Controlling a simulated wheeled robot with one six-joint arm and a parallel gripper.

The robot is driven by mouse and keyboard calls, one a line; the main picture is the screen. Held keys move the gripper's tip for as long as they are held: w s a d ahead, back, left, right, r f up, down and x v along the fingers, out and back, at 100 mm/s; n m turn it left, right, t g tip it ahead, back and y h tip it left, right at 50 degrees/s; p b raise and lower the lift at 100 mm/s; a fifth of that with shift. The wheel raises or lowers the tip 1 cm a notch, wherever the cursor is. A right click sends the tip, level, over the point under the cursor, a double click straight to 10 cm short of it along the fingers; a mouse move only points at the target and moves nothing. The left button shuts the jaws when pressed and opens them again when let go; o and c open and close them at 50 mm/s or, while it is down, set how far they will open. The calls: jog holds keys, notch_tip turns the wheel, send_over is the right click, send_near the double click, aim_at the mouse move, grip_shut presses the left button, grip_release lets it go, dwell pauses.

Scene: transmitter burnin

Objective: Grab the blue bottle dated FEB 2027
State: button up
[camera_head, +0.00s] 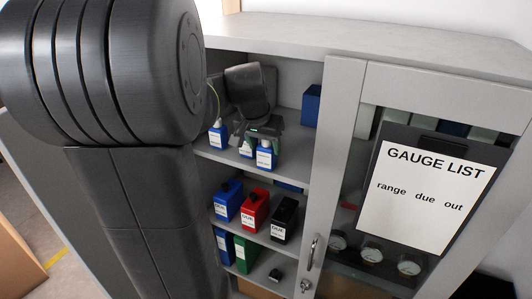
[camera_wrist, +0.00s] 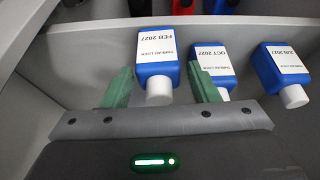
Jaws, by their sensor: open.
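In the wrist view, upside down, the blue bottle labelled FEB 2027 (camera_wrist: 156,50) has a white cap and white label. My gripper (camera_wrist: 159,72) is open, its green fingers on either side of this bottle's cap end, with gaps visible. The right finger overlaps the blue OCT 2027 bottle (camera_wrist: 213,62). A blue JUN 2027 bottle (camera_wrist: 280,66) is farther right. In the head view, my gripper (camera_head: 262,134) is at the cupboard's upper shelf, over the rightmost blue bottle (camera_head: 265,158), which appears to be the FEB 2027 one. Its label is unreadable there.
Blue, red and black containers (camera_head: 254,211) stand on the shelf below. A closed glazed door (camera_head: 345,170) with a gauge list (camera_head: 425,195) is on the right. A wall is close on the left in the wrist view.

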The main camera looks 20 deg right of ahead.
aim_at(266, 146)
jog(key=x, duration=0.4)
jog(key=shift+w+d+f+p, duration=0.1)
jog(key=shift+d+p, duration=0.1)
jog(key=shift+p, duration=0.2)
jog(key=c, duration=0.8)
jog(key=shift+o, duration=0.2)
